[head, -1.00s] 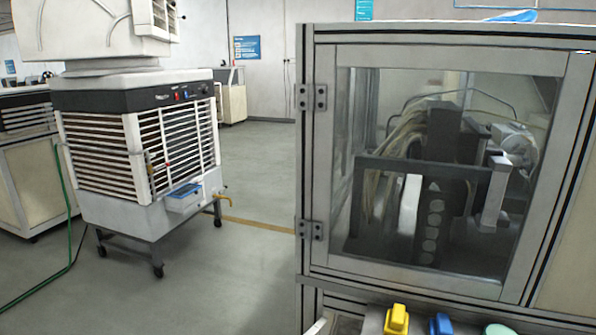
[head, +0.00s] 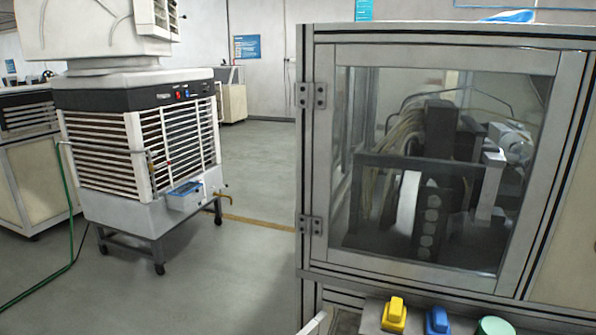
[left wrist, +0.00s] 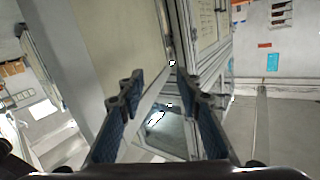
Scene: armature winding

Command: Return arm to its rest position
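My left gripper (left wrist: 158,82) shows in the left wrist view. Its two dark blue, ridged fingers are spread apart, with nothing held between them. The gap faces a light panel edge and grey metal framing. In the head view neither gripper can be made out. The cabinet (head: 304,160) stands at the right of the head view. Its framed, glazed door (head: 450,56) appears closed. Behind the glass are a white wheel (head: 407,203), a dark frame and bundled wires.
Yellow (head: 395,314), blue (head: 438,321) and green (head: 493,326) controls sit below the cabinet door. A slatted air cooler (head: 110,215) on castors stands at the left. A green hose (head: 69,215) runs along the floor. Floor between cooler and cabinet is clear.

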